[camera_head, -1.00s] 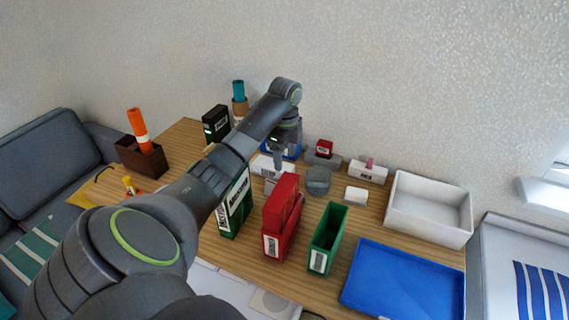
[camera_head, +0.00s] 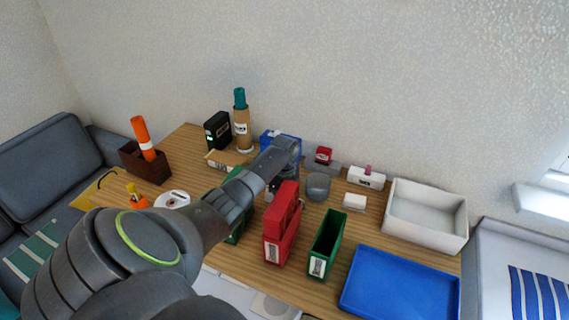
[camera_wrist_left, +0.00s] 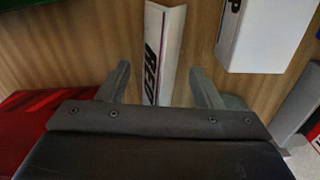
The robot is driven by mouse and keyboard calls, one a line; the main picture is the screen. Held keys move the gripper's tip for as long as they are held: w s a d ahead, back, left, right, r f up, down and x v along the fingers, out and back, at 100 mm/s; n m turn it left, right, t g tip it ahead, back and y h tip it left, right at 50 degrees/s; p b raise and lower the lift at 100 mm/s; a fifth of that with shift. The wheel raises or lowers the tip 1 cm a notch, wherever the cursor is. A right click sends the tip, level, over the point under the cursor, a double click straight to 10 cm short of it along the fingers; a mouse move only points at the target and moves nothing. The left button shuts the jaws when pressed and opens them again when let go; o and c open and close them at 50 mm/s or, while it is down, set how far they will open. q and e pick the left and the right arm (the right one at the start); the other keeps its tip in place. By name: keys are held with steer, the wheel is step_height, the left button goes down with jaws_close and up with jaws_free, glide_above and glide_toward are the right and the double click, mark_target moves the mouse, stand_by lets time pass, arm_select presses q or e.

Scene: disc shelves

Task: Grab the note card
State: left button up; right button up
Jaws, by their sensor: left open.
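What looks like the note card (camera_wrist_left: 160,45) is a white folded strip with dark capital lettering on the wooden table in the left wrist view. It lies between the two fingers of my left gripper (camera_wrist_left: 160,70), in line with the gap. My left gripper is open, and I see no finger pressed against the card. In the head view my left gripper (camera_head: 273,184) reaches low over the table behind the red holder (camera_head: 282,228). The card cannot be made out there; my arm and the holder block much of that spot. My right gripper is not in view.
A white box (camera_wrist_left: 262,32) stands right of the card. A green bin (camera_head: 327,245), blue tray (camera_head: 400,285), white bin (camera_head: 428,240) and grey cup (camera_head: 318,186) are to the right. A blue box (camera_head: 281,138) stands behind, and a black box (camera_head: 217,130) stands further left.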

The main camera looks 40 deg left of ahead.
arm_select(q)
steer(key=shift+f, duration=0.45)
steer(key=c, duration=1.1)
steer(key=shift+o, duration=0.2)
